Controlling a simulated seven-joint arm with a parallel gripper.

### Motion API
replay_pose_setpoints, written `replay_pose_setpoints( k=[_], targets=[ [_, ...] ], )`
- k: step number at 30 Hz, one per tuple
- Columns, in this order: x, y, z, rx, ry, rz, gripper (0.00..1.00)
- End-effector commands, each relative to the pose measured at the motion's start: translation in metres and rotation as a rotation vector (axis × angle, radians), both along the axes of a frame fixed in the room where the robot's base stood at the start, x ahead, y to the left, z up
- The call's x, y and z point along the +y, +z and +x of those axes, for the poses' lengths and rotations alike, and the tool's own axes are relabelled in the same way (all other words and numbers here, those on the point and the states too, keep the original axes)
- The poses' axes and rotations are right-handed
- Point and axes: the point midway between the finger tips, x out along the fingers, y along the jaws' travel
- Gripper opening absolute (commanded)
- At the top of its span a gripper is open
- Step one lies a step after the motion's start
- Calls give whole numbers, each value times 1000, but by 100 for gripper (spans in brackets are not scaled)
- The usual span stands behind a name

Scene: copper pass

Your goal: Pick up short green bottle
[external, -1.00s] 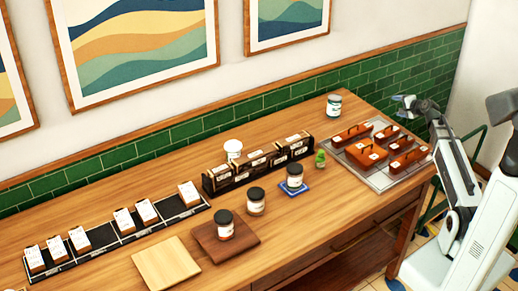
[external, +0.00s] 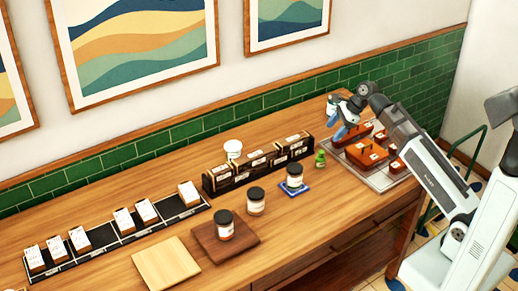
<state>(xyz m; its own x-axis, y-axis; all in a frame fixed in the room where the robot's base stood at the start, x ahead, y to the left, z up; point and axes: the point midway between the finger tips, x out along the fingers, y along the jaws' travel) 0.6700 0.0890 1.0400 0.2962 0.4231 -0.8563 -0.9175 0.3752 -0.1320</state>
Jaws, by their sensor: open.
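The short green bottle (external: 320,158) stands upright on the wooden table, just left of the metal tray and right of the dark box row. My gripper (external: 333,138) hangs over the left part of the tray, above and slightly to the right of the bottle, and apart from it. It is open, and nothing shows between its fingers.
The tray (external: 381,186) holds several brown wooden blocks with handles. A jar on a blue coaster (external: 294,190) stands left of the bottle. The dark box row (external: 258,165) lies behind it. More jars and two boards are further left. Bare table lies in front of the bottle.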

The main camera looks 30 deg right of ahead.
Motion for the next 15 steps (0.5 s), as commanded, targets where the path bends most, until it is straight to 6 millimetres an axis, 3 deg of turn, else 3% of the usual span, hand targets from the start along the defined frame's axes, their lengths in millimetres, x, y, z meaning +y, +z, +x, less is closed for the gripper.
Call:
replay_pose_setpoints(
  k=[3,8,15],
  targets=[
    [17,6,-10,99,-55,-34,72],
    [25,8,-18,168,-106,-62,72],
    [33,-14,-17,183,-116,-68,72]
  ],
)
